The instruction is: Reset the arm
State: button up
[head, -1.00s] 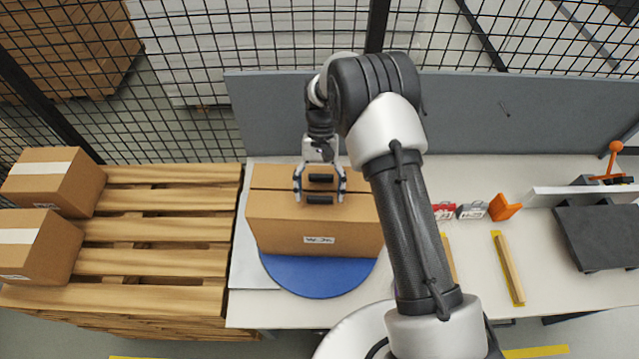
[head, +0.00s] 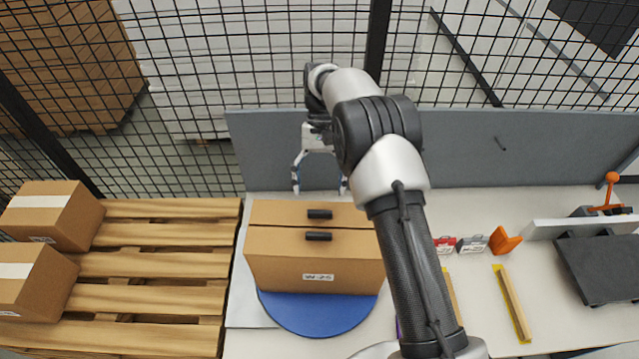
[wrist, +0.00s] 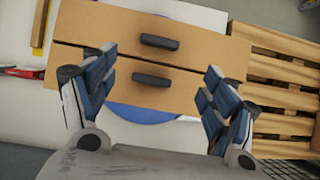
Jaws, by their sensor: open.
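My gripper (head: 319,190) is open and empty, raised behind and above the cardboard box in the head view. In the wrist view my gripper (wrist: 150,98) shows its two fingers spread wide, with the box (wrist: 205,45) beyond them. The box (head: 290,270) has a label reading W-25 on its front and two black handles (head: 319,225) on top, on either side of a seam. It sits on a blue round plate (head: 318,315) on the white table. The fingers look apart from the box and its handles.
A wooden pallet (head: 150,297) with two cardboard boxes (head: 50,212) stands at the left. A grey panel (head: 260,150) and mesh fence run behind the table. At the right are an orange piece (head: 504,240), a wood strip (head: 513,300) and a dark plate (head: 598,266).

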dwell(0.3)
jog(key=s+d+r+t+b, duration=0.6)
jog(key=s+d+b, duration=0.5)
jog(key=b, duration=0.5)
jog(key=s+d+f+t+b, duration=0.2)
jog(key=s+f+b, duration=0.3)
jog(key=s, duration=0.4)
jog(key=s+d+f+t+b, duration=0.1)
jog(key=s+f+t+b, duration=0.2)
jog(key=s+f+b, duration=0.3)
jog(key=s+f, duration=0.2)
jog(key=shift+s+d, duration=0.4)
